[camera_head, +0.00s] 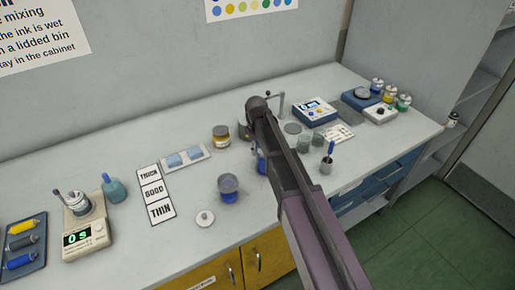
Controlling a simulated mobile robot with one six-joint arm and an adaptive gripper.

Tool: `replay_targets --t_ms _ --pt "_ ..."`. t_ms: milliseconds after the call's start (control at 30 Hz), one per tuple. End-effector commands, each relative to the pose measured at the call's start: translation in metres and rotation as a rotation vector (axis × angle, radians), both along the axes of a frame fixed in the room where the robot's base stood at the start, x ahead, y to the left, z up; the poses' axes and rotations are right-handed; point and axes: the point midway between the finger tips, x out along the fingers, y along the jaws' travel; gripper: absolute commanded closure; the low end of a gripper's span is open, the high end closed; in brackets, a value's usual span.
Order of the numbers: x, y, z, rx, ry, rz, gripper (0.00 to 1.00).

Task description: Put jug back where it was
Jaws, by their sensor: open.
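No thing is plainly marked as the jug. A blue vessel (262,163) stands on the bench, mostly hidden behind my arm, and may be the jug. A dark grey-rimmed cup with blue contents (228,188) stands apart to its left. My arm reaches up from the lower right and covers much of the middle. Only a small dark part of my gripper (253,148) shows, beside the hidden blue vessel. My gripper is open; I cannot tell whether it touches the vessel.
A white lid (205,218) lies near the front edge. A THICK/GOOD/THIN card (155,195), a scale (86,236) bearing a pot, and a teal bottle (113,188) stand left. A yellow-labelled jar (221,135) is behind. Instruments (315,111) and several jars crowd the right.

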Motion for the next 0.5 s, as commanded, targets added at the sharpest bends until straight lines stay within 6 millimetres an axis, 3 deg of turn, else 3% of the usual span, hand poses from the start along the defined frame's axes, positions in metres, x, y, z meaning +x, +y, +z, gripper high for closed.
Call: replay_targets --t_ms 500 --pt "0.000 0.000 0.026 0.000 0.000 0.000 0.51"
